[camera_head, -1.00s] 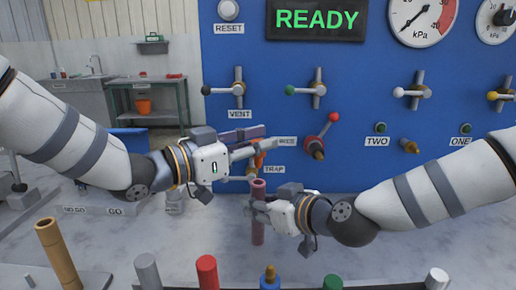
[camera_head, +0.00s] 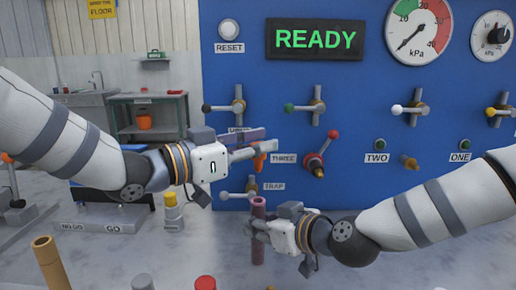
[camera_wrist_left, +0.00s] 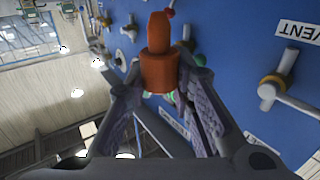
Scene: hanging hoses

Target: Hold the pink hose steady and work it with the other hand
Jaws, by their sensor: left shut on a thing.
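The pink hose (camera_head: 258,252) is a short mauve tube standing upright near the centre of the head view. My right gripper (camera_head: 256,228) has its fingers around the hose below its open top and appears shut on it. My left gripper (camera_head: 260,150) is above and is shut on an orange fitting (camera_head: 259,161) in front of the blue panel. In the left wrist view this fitting (camera_wrist_left: 160,70) has a wide collar and a narrower tip, between the two fingers. The fitting is partly hidden by the fingers in the head view.
The blue panel (camera_head: 350,180) behind carries several valves, including a red-knobbed one (camera_head: 320,155) close right of my left gripper. A yellow-capped bottle (camera_head: 173,212) stands on the bench below my left arm. A tan tube (camera_head: 50,262) and a red post (camera_head: 205,283) stand in front.

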